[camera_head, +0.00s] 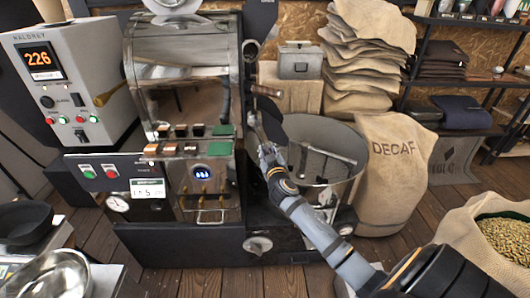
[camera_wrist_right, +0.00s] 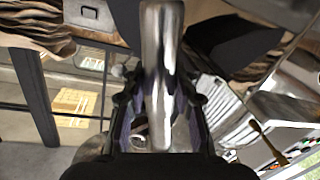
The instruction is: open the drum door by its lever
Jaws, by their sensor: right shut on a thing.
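The steel roaster (camera_head: 185,75) stands left of centre in the head view, with a glossy front. My right gripper (camera_head: 258,122) is at the right side of this front, above the round cooling bin (camera_head: 335,135). In the right wrist view, a pale metal bar, seemingly the lever (camera_wrist_right: 161,60), runs upright between the fingers of my right gripper (camera_wrist_right: 158,90), which are shut on it. In the head view the gripper hides much of the lever. I cannot tell the drum door's edge or whether it is ajar. My left gripper is not in view.
A short brown handle (camera_head: 266,91) sticks out just above my right gripper. A control box (camera_head: 45,75) stands at the left. Stacked sacks (camera_head: 365,50) and a DECAF sack (camera_head: 395,175) are at the right. A sack of beans (camera_head: 505,240) is at the front right.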

